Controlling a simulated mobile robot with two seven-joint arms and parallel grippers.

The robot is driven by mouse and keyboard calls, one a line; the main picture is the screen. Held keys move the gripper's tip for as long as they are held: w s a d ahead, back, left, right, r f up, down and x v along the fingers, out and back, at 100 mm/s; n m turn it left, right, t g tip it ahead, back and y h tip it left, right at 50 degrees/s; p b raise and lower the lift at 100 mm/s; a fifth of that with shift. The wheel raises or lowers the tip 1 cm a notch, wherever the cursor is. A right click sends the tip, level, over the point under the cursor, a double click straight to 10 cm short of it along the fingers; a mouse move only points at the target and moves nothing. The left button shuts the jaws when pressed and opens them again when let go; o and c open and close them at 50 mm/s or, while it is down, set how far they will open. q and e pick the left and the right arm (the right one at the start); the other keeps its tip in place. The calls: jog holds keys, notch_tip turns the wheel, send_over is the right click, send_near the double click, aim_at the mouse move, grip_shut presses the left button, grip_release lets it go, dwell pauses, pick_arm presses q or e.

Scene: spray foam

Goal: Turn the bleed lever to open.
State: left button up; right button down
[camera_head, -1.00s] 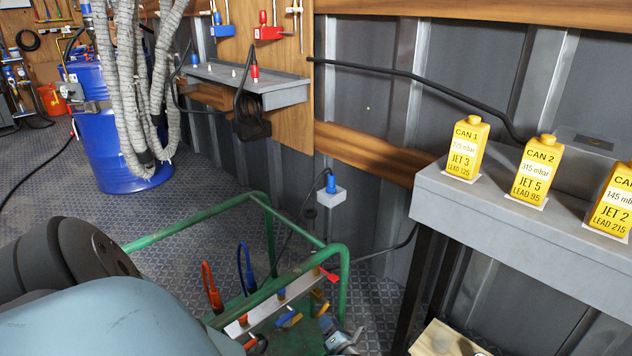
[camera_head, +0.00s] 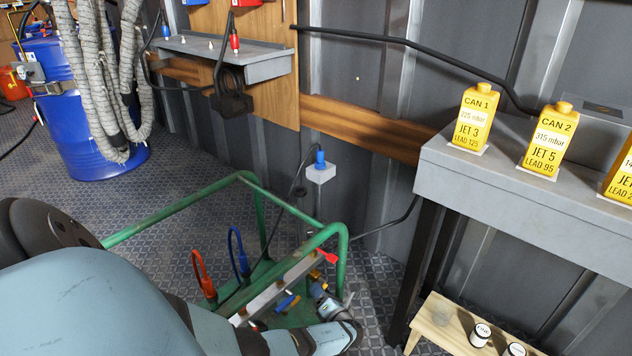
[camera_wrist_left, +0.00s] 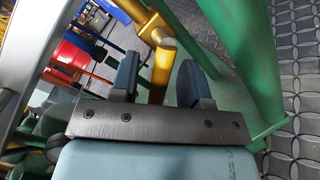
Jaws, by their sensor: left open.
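My left gripper (camera_head: 318,288) is low at the right end of the green-framed cart's pale manifold bar (camera_head: 278,290). In the left wrist view the gripper (camera_wrist_left: 156,72) is open. A brass-yellow bar (camera_wrist_left: 163,70) under a brass fitting (camera_wrist_left: 150,28) lies between its fingers, with a gap visible to the right finger; contact on the left is unclear. This bar may be the bleed lever; I see no label. In the head view a red handle (camera_head: 327,257) and a blue handle (camera_head: 287,303) sit on the manifold. My right gripper is not in view.
The cart's green tube frame (camera_head: 190,208) rises around the manifold, and a green post (camera_wrist_left: 258,60) stands close right of the fingers. A grey bench (camera_head: 510,200) with yellow cans and a wooden stool (camera_head: 440,318) are to the right. Red and blue hoses loop up left of the manifold.

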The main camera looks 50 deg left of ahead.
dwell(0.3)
pick_arm(q)
grip_shut()
jog(key=shift+w+a+f+n+y, duration=0.15)
jog(key=shift+n+y, duration=0.1)
jog(key=shift+n, duration=0.45)
jog(key=shift+w+d+f+n+y, duration=0.15)
jog(key=shift+n+y, duration=0.1)
jog(key=shift+n, duration=0.45)
jog(key=shift+a, duration=0.1)
grip_release()
